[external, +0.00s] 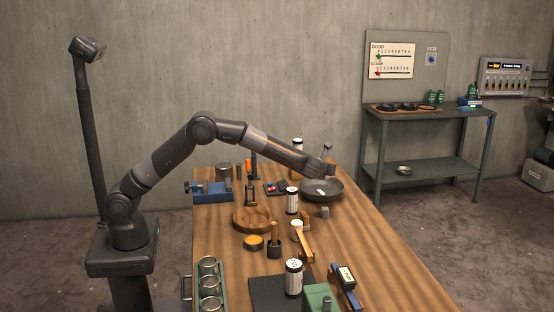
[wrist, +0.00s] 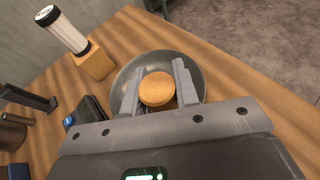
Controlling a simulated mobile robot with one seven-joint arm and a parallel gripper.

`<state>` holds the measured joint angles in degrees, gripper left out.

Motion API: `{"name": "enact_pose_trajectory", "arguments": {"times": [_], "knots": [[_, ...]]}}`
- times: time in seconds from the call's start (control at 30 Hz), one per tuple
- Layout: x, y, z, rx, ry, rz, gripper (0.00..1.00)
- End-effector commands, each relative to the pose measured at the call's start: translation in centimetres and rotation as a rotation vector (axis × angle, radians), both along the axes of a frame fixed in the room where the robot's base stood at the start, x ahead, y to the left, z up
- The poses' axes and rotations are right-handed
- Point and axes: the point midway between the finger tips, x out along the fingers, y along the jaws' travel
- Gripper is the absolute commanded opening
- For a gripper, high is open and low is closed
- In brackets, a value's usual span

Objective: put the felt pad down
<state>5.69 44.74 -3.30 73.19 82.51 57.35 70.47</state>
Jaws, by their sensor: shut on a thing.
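My gripper (wrist: 158,72) is shut on a round tan-orange disc (wrist: 157,90), which I take to be the felt pad. The disc sits between the two grey fingers in the wrist view. Behind it is a wide dark metal bowl (wrist: 133,68); I cannot tell whether the disc touches it. In the external view my gripper (external: 329,171) is above the dark bowl (external: 338,194), which stands upright on the wooden table. The held disc cannot be made out clearly there. A small pale spot shows in the bowl.
White-bodied cylinders with black caps (external: 292,201) stand near the bowl. A wooden ring-shaped tray (external: 243,220), an orange-topped round tin (external: 253,242) and a blue vise (external: 212,192) lie further left. The table's far right edge is close to the bowl. Several tools crowd the front.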

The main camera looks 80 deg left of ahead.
Motion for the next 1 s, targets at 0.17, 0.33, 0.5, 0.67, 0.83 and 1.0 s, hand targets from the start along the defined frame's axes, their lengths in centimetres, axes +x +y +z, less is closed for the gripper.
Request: {"name": "enact_pose_trajectory", "arguments": {"times": [0.17, 0.33, 0.5, 0.67, 0.83, 1.0], "knots": [[1.1, 3.6, -2.2, -0.001, 0.002, 0.008, 0.02], [2.5, 7.2, -4.5, 0.0, 0.002, 0.006, 0.02], [3.5, 9.7, -6.2, -0.001, 0.0, 0.004, 0.02], [3.9, 10.6, -6.8, 0.0, 0.001, 0.002, 0.02], [3.9, 10.6, -8.6, -0.001, 0.002, 0.002, 0.02], [3.9, 10.7, -10.7, 0.001, 0.001, 0.003, 0.02]]}}
